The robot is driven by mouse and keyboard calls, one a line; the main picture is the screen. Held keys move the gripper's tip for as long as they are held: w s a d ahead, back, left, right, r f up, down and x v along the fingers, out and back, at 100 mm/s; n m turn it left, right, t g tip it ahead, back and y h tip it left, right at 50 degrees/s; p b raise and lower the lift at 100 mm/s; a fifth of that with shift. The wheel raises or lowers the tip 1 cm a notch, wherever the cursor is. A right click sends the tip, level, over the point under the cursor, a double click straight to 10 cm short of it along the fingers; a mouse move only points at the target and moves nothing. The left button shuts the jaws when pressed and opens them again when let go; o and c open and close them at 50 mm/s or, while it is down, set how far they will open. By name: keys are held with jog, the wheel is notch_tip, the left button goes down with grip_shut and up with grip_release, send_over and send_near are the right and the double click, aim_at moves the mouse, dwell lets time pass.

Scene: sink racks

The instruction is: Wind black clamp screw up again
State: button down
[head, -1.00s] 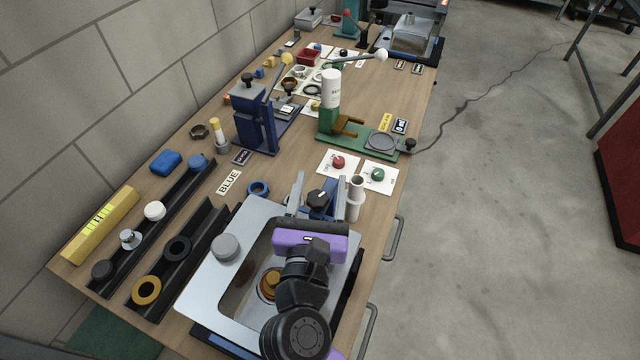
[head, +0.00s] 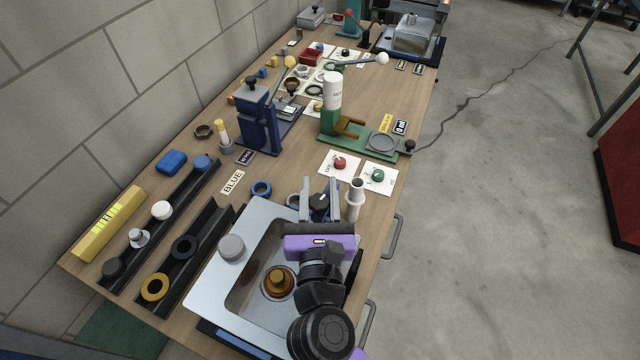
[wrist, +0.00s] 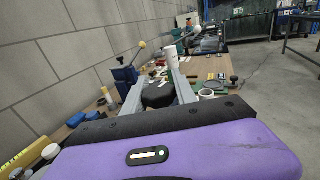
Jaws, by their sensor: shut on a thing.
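The black clamp screw knob (head: 319,201) sits between the two grey fingers of my gripper (head: 319,192), at the back edge of the sink. In the wrist view the black knob (wrist: 158,95) fills the space between the fingers (wrist: 157,88). My gripper is shut on it. Blue clamp parts (head: 326,214) show beside the fingers; most of the clamp and the screw's shaft are hidden behind my gripper and its purple body.
The steel sink (head: 222,277) lies under my arm, with a brass drain piece (head: 279,281) in its bowl and a grey puck (head: 231,248) on its rim. A white post (head: 355,199) stands close right of the fingers. A blue ring (head: 261,189) lies to the left.

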aim_at(319, 214)
jog(key=c, duration=1)
grip_release()
jog(key=shift+s+d+b, duration=0.15)
jog(key=shift+s+b, duration=0.3)
jog(key=shift+s, duration=1.5)
jog(key=shift+s+d+b, duration=0.15)
jog(key=shift+s+b, duration=0.25)
jog(key=shift+s, duration=1.55)
